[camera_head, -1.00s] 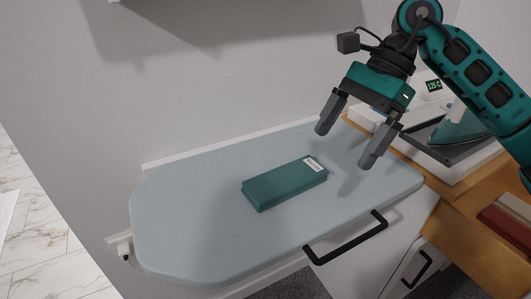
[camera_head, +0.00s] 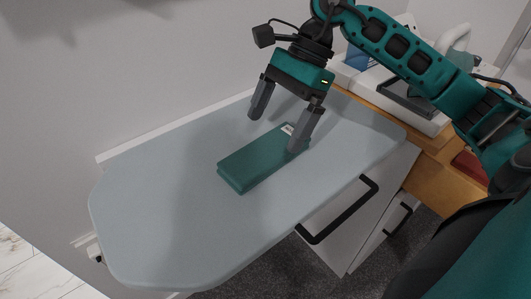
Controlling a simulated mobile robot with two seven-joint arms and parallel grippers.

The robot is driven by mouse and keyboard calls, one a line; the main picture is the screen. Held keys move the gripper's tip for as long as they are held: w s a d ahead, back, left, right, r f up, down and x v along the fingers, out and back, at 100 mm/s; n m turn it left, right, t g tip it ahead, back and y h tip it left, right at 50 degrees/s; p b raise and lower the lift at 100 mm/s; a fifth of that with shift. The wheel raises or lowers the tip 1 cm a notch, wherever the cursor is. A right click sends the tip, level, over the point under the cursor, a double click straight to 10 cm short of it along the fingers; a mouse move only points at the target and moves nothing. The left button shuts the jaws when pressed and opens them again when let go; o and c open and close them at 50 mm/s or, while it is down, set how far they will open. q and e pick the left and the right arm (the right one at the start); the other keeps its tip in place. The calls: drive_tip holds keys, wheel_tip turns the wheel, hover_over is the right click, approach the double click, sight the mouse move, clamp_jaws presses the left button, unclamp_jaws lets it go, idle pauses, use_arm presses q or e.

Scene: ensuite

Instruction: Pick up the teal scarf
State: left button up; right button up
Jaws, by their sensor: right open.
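The teal scarf (camera_head: 258,160) is a folded flat block with a small white label at its far right end. It lies on the pale blue-grey board (camera_head: 150,215). My right gripper (camera_head: 274,134) is open, its two fingers pointing down around the scarf's labelled end. One finger is at the far side and the other overlaps the near right side of the scarf in the picture. I cannot tell whether either finger touches it. The label is partly hidden by the near finger. My left gripper is not in view.
A wall runs behind the board. A black handle (camera_head: 338,212) sticks out below the board's near edge on a white cabinet front. To the right, a wooden counter (camera_head: 441,166) bears a white and dark appliance (camera_head: 407,100). The board's left part is clear.

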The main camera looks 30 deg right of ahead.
sight(266, 149)
drive_tip(key=x, duration=0.5)
drive_tip(key=shift+d+f, duration=0.1)
drive_tip(key=shift+d, duration=0.2)
drive_tip(key=c, duration=1.1)
drive_tip(key=shift+o, duration=0.2)
